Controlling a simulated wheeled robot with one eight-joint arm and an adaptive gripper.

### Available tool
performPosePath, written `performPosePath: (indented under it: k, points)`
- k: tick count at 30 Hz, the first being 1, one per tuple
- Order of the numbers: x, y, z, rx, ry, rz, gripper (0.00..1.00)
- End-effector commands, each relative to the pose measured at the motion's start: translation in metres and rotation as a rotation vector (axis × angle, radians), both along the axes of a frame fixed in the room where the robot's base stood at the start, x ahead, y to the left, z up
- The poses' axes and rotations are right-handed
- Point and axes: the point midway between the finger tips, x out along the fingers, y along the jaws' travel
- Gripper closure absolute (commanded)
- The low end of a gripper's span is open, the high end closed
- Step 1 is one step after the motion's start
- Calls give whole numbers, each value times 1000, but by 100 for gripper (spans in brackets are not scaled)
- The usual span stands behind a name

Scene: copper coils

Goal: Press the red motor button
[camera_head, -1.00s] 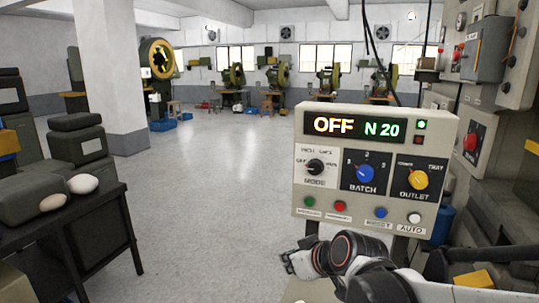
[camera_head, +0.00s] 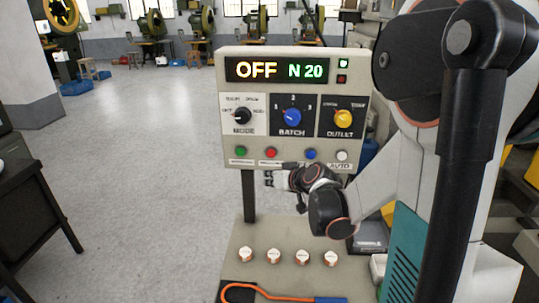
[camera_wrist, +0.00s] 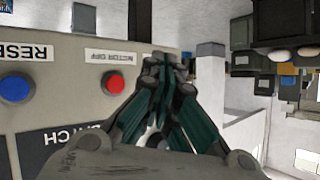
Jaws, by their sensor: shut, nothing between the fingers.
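The red button (camera_head: 270,153) sits in the lower row of the grey control panel (camera_head: 226,100), between a green button (camera_head: 240,152) and a blue one (camera_head: 310,154). In the wrist view the red button (camera_wrist: 115,83) appears by a "MOTOR OFF" label (camera_wrist: 112,57), with the picture upside down. My gripper (camera_head: 268,178) is shut and empty, just below the button row near the red button in the head view. The depth gap to the panel is unclear.
The panel shows "OFF N 20" above the mode, batch and outlet knobs. A white button (camera_head: 342,156) is at the right of the row. Open floor lies left.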

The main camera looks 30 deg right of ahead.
Motion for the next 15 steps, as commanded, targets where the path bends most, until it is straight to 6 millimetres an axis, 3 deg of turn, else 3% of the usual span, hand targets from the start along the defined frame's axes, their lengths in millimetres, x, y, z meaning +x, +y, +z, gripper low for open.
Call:
performPosePath:
  k: [5,15]
  points:
    - [8,-5,0,-1,0,0,100]
    - [43,-29,0,-1,1,1,100]
